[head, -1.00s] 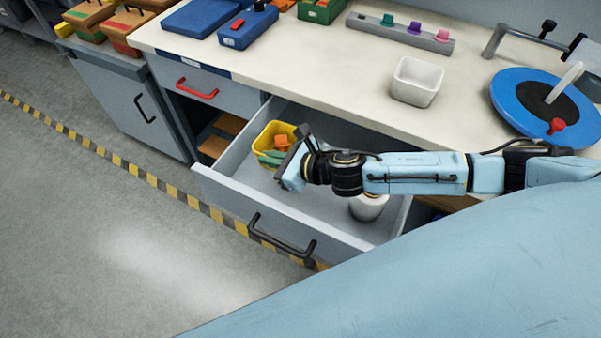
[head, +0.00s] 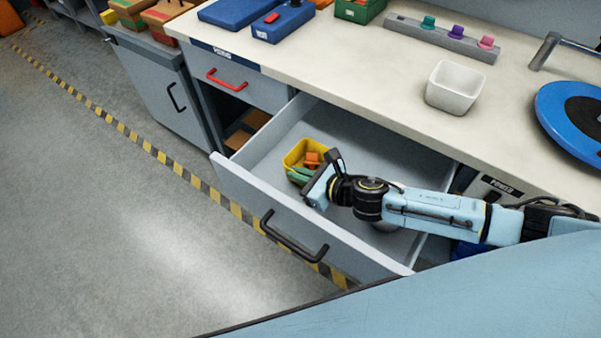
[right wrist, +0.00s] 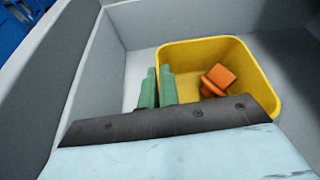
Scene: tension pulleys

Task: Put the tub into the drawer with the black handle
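The yellow tub (head: 292,158), with orange pieces (head: 312,158) inside, is within the open grey drawer (head: 250,196) with the black handle (head: 293,240). My right gripper (head: 308,176) is at the tub's near side. In the right wrist view, its green fingers (right wrist: 158,88) stand close together on either side of the wall of the tub (right wrist: 252,62), seemingly shut on it. The tub looks upright and low in the drawer; its contact with the drawer floor is hidden. My left gripper is not in view.
A closed drawer with a red handle (head: 227,80) is to the left. A white square bowl (head: 454,87) and a blue disc (head: 572,118) are on the worktop. Drawer floor around the tub is free.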

